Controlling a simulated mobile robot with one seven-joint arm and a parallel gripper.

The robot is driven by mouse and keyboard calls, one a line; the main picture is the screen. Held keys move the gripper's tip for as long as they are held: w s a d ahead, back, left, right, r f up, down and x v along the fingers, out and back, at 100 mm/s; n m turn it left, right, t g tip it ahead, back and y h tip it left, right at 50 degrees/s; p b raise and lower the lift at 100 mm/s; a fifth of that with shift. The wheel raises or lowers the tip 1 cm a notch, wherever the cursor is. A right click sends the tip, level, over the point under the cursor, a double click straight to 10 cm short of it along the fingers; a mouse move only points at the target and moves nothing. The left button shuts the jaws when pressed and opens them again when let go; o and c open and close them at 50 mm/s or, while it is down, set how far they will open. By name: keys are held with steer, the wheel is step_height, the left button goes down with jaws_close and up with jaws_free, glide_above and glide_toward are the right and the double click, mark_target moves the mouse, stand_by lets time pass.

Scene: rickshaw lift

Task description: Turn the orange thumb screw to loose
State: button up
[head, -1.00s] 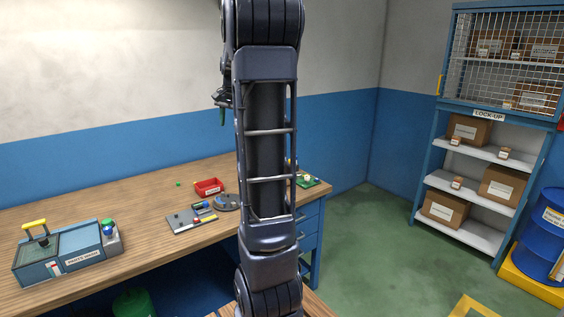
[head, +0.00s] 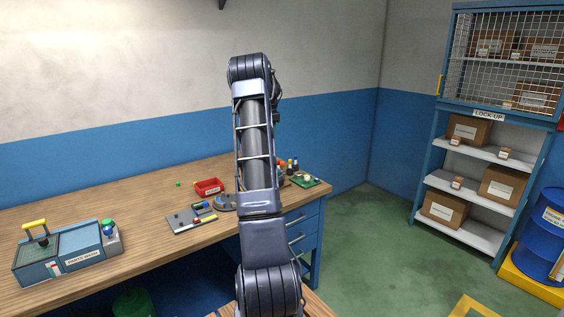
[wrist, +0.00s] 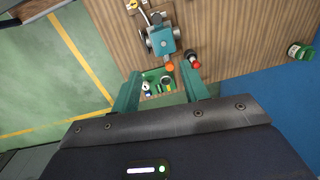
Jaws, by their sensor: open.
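In the wrist view a small orange round part (wrist: 170,66), which looks like the thumb screw, shows at the near end of a teal and grey device (wrist: 162,40) on the wooden bench. My gripper (wrist: 160,70) has its two green fingers spread apart with nothing held between them. The orange part appears between the fingertips, nearer the right one. I cannot tell how far below the fingertips it lies, and no contact is clear. In the head view my arm hides the gripper and most of this spot.
A red-topped part (wrist: 193,60) stands just right of the orange part. A green board (wrist: 158,83) with small pieces lies between the fingers, by the bench edge. In the head view a red bin (head: 209,187), a grey plate (head: 191,218) and a blue station (head: 70,254) stand further left.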

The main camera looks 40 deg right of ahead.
steer(key=w+d+f+m, duration=0.2)
steer(key=d+f, duration=0.6)
steer(key=d, duration=0.1)
steer(key=shift+g, duration=0.4)
steer(key=f, duration=1)
steer(key=shift+s+f, duration=0.2)
steer(key=shift+f, duration=0.1)
jaws_close()
